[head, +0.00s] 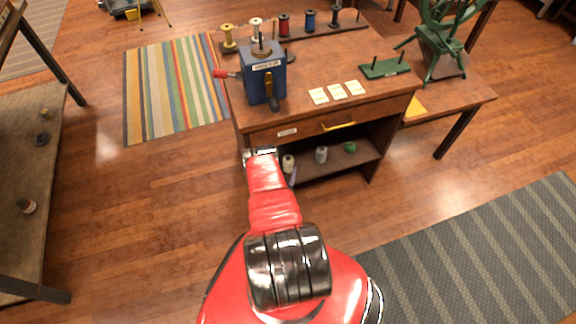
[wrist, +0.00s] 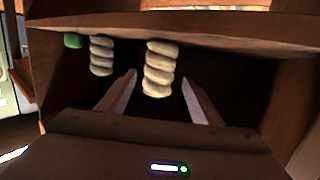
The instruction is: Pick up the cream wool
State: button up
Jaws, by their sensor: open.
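The cream wool (wrist: 158,69) is a ribbed upright roll inside the open shelf of the wooden desk, and in the wrist view it appears between and beyond my two fingers. It also shows small in the head view (head: 288,163), just right of the arm's end. My gripper (wrist: 157,82) is open, with its fingers spread and pointing into the shelf. Nothing is between the fingertips as far as I can see. In the head view the fingers are mostly hidden by the arm and the desk.
A grey wool (wrist: 102,55) and a green wool (wrist: 74,41) stand on the same shelf. The desk (head: 310,122) has a drawer above the shelf opening. A blue machine (head: 264,75) stands on top. A striped rug (head: 170,85) lies on the floor to the left.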

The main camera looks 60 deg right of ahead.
aim_at(287, 165)
jog(key=shift+x, duration=2.55)
jog(key=shift+c, duration=0.3)
jog(key=c, duration=1.1)
